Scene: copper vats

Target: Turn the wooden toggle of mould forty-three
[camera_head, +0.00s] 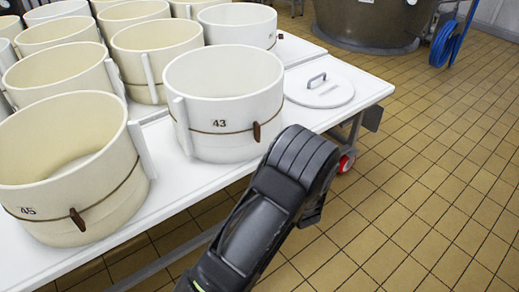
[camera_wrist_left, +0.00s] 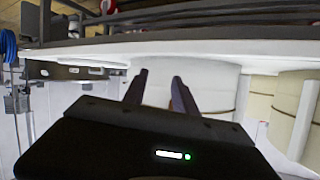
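Mould forty-three (camera_head: 225,75) is a round cream-white mould with "43" on its front, standing near the table's right end. Its brown wooden toggle (camera_head: 257,131) sits on the thin band at its lower right front, roughly upright. One arm of mine, apparently the left, reaches up in front of this mould; its fingers are hidden in the head view. In the left wrist view, which looks upside down, my left gripper (camera_wrist_left: 160,76) has its two dark fingers apart, pointing at a pale mould. A small reddish-brown patch shows between them, too unclear to identify. My right gripper is not in view.
Mould forty-five (camera_head: 60,170) stands at the left front with its own brown toggle. Several more moulds stand behind. A white lid (camera_head: 320,90) with a handle lies right of mould forty-three on the white table (camera_head: 185,195). The tiled floor at right is clear.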

